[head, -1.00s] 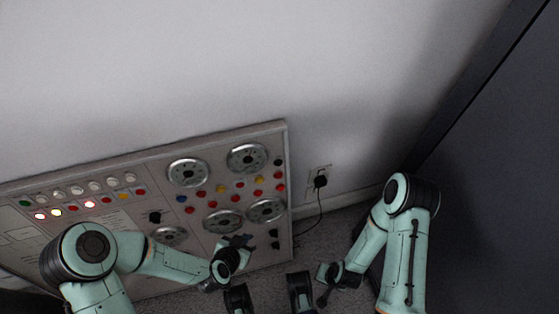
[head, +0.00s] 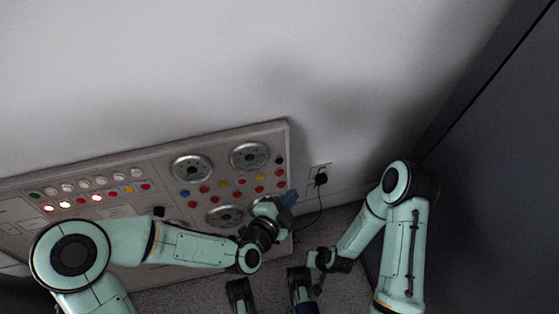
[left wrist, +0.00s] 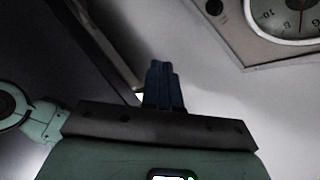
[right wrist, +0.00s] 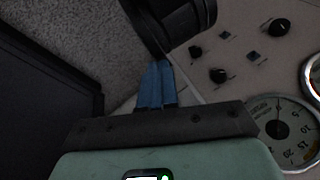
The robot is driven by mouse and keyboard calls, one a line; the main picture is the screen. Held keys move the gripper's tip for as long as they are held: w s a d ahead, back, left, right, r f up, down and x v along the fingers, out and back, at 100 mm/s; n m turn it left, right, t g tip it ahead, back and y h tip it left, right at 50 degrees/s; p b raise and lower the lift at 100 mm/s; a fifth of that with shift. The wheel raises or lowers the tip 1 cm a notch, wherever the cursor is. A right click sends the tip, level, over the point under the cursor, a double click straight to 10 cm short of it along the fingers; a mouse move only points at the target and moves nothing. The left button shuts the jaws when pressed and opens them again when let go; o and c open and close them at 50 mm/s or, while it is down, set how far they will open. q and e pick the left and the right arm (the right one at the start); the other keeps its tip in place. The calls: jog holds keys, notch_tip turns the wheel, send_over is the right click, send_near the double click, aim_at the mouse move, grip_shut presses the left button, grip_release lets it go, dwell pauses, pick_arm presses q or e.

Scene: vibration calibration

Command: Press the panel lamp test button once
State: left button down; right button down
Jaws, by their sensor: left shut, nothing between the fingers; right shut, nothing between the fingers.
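The grey control panel (head: 217,150) leans along the wall, with rows of lamps, coloured buttons and round gauges. I cannot tell which button is the lamp test one; no label is readable. My left gripper (head: 289,198) is shut and empty, in front of the panel's right edge, below the red buttons (head: 280,173) there. In the left wrist view its blue fingers (left wrist: 164,86) are together, with no button between or at them. My right gripper is shut and empty; its blue fingers (right wrist: 157,84) point past the panel's lower corner in the right wrist view.
A wall socket with a black plug (head: 320,180) and cord is just right of the panel. A dark cabinet (head: 490,190) stands at the right. My left forearm hides much of the panel's lower part. Grey carpet lies below.

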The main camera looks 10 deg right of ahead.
aim_at(280, 162)
pick_arm(q)
jog(key=shift+w, duration=0.15)
